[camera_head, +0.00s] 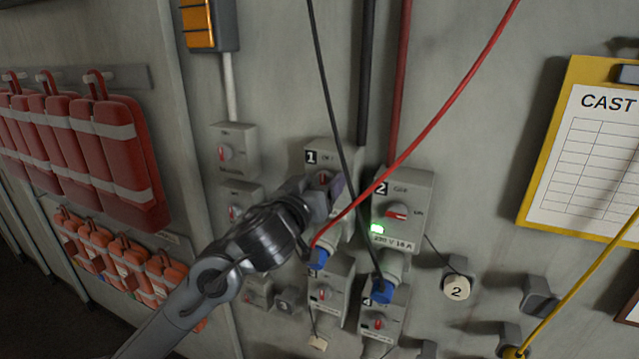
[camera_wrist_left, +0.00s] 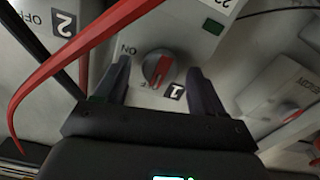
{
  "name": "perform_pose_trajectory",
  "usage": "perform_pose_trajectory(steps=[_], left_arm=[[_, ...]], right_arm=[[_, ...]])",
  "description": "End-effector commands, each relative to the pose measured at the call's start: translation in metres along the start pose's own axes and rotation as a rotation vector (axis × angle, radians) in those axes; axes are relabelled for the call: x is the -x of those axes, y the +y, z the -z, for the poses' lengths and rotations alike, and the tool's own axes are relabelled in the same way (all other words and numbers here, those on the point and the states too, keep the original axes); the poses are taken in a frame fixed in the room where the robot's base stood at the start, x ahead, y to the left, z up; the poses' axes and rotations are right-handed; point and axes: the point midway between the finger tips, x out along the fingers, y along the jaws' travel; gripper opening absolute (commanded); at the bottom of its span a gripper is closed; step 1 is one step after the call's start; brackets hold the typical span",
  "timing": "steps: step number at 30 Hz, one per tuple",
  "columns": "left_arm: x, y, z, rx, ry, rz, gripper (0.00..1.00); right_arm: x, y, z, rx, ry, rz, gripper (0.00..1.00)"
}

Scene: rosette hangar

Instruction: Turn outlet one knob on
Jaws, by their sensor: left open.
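Outlet one (camera_head: 318,156) is a grey wall box marked 1, with a grey round knob (camera_head: 323,178) bearing a red bar. In the left wrist view the knob (camera_wrist_left: 158,69) sits between ON and OFF lettering, its red bar lying toward the OFF side. The box's small green lamp (camera_wrist_left: 213,26) looks dark. My left gripper (camera_head: 326,188) is at the front of outlet one and covers part of it. In the left wrist view its open fingers (camera_wrist_left: 160,80) stand on either side of the knob, with gaps visible. My right gripper is not in view.
Outlet two (camera_head: 404,190) is close on the right, its red bar sideways and green lamp lit. Red (camera_head: 430,130) and black (camera_head: 328,85) cables hang near my gripper. Outlets three (camera_head: 328,282) and four (camera_head: 381,313) are below. A clipboard (camera_head: 575,145) hangs on the right.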

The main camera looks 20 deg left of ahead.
Motion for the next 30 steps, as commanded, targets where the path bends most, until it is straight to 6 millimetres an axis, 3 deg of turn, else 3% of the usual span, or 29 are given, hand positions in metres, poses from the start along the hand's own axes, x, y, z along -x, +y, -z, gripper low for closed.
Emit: perform_pose_trajectory(steps=[3,14,23,30], left_arm=[[0.0001,0.0000,0.0000,0.000,0.000,0.000,0.69],[0.0003,0.0001,0.0000,0.000,0.000,0.000,0.14],[0.0002,0.0003,-0.0004,-0.031,0.000,0.000,0.13],[0.0000,0.0005,-0.0012,-0.155,0.001,-0.001,0.13]], right_arm=[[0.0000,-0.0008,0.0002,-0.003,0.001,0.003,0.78],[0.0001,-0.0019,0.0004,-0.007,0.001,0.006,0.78],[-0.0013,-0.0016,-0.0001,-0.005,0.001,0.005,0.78],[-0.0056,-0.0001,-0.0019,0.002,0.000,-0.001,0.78]])
